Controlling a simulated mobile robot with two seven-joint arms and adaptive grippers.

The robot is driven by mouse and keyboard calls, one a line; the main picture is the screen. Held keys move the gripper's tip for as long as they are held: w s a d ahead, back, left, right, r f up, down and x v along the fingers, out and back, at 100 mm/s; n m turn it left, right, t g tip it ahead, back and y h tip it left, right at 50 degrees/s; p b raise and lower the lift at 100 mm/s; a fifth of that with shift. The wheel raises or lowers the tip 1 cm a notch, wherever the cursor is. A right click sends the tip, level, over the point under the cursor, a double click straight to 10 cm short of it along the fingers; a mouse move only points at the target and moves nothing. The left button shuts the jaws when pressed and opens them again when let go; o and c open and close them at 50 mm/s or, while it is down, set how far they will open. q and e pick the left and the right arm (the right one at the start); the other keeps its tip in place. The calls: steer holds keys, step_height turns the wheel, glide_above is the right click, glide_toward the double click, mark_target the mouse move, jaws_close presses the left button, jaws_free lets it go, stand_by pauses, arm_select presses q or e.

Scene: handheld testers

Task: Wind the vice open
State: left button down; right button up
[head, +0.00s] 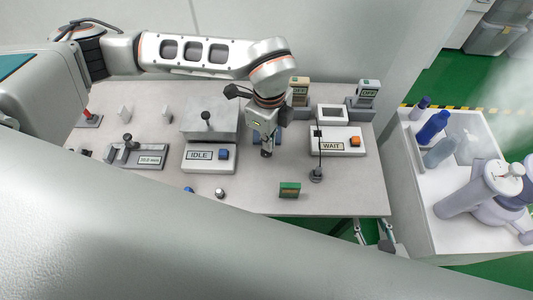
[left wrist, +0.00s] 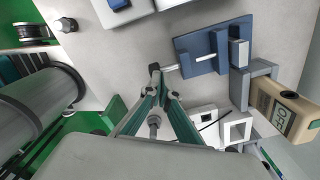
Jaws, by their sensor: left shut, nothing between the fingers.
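The blue vice (left wrist: 191,48) is in the upper right of the left wrist view, with raised blue parts and a pale block (left wrist: 238,52) at its right side. A thin spindle (left wrist: 172,68) runs from it to a dark knob or handle end (left wrist: 154,67). In the head view the vice is mostly hidden behind my left gripper (head: 267,152), which points down in front of it. In the left wrist view the fingers of my left gripper (left wrist: 162,88) are shut and empty, close to the spindle's outer end. I cannot tell whether they touch it. My right gripper is not in view.
The IDLE tester (head: 208,167) stands left and the WAIT tester (head: 337,149) right, with a probe (head: 316,175) in front of it. A white side table (head: 440,232) holds bottles.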

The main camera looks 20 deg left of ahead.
arm_select(q)
steer(key=shift+s+a+f, duration=0.15)
steer(key=shift+a, duration=0.25)
stand_by(0.7)
steer(key=shift+r+p, duration=0.9)
steer(key=shift+r, duration=0.5)
steer(key=shift+r+p, duration=0.5)
steer(key=shift+r, duration=0.25)
steer(key=shift+r+p, duration=0.65)
steer(key=shift+r, duration=0.65)
steer(key=shift+f, duration=0.1)
